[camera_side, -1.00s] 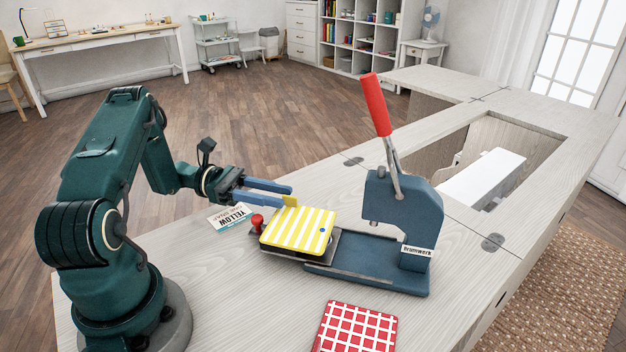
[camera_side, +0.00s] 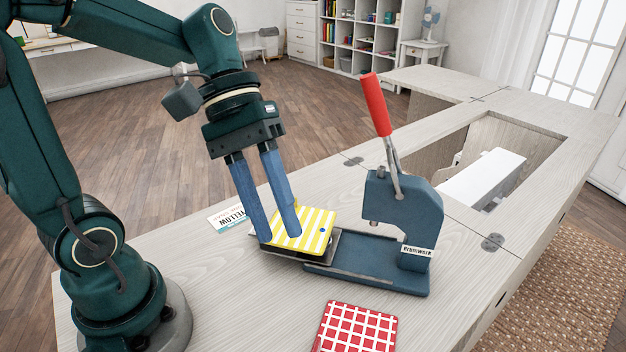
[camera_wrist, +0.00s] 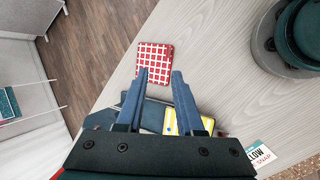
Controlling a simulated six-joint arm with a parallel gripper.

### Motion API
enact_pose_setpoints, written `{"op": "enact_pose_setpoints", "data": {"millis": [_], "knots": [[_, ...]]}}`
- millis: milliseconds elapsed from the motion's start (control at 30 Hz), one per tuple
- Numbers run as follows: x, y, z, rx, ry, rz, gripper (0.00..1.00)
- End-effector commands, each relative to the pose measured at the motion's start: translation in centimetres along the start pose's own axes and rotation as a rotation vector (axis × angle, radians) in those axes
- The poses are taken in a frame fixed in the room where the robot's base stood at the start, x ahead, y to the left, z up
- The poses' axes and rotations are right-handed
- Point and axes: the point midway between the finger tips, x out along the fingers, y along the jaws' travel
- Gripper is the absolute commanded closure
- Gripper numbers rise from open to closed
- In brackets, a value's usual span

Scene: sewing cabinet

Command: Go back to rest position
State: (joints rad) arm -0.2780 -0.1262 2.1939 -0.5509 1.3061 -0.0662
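My gripper (camera_side: 279,237) points down at the yellow-and-white striped square (camera_side: 318,229), with its blue fingers in front of the square's left part. In the wrist view my gripper (camera_wrist: 158,74) is open, with a clear gap between the fingertips and nothing held. The square lies on a dark plate at the left end of the blue hand press (camera_side: 376,262), and one finger partly covers it in the wrist view (camera_wrist: 170,124). I cannot tell whether the fingers touch it. The press's red lever (camera_side: 376,104) stands raised.
A red-and-white checked square (camera_side: 356,328) lies on the pale bench (camera_side: 230,305) in front of the press. A label card reading YELLOW (camera_side: 229,218) lies left of the striped square. A rectangular opening with a white object (camera_side: 484,180) is behind the press.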

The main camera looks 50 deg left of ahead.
Motion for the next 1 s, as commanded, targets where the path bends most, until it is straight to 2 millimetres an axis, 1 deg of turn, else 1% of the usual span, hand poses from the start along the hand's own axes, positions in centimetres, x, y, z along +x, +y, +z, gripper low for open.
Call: {"op": "enact_pose_setpoints", "data": {"millis": [33, 100, 233, 367, 500, 600, 667, 1000], "knots": [[0.0, -0.3, 0.9, 0.079, 0.056, -0.038, 0.64], [0.0, -1.1, 1.6, 0.177, 0.135, -0.092, 0.64], [-0.2, -2.5, 2.4, 0.358, 0.291, -0.181, 0.64], [-0.7, -3.9, 2.2, 0.513, 0.444, -0.256, 0.64], [-1.4, -5.3, 1.0, 0.624, 0.581, -0.338, 0.64], [-1.6, -6.1, -0.1, 0.655, 0.62, -0.395, 0.64], [-1.8, -6.0, -0.5, 0.667, 0.638, -0.403, 0.64], [-1.9, -5.9, -0.6, 0.668, 0.641, -0.399, 0.64]]}}
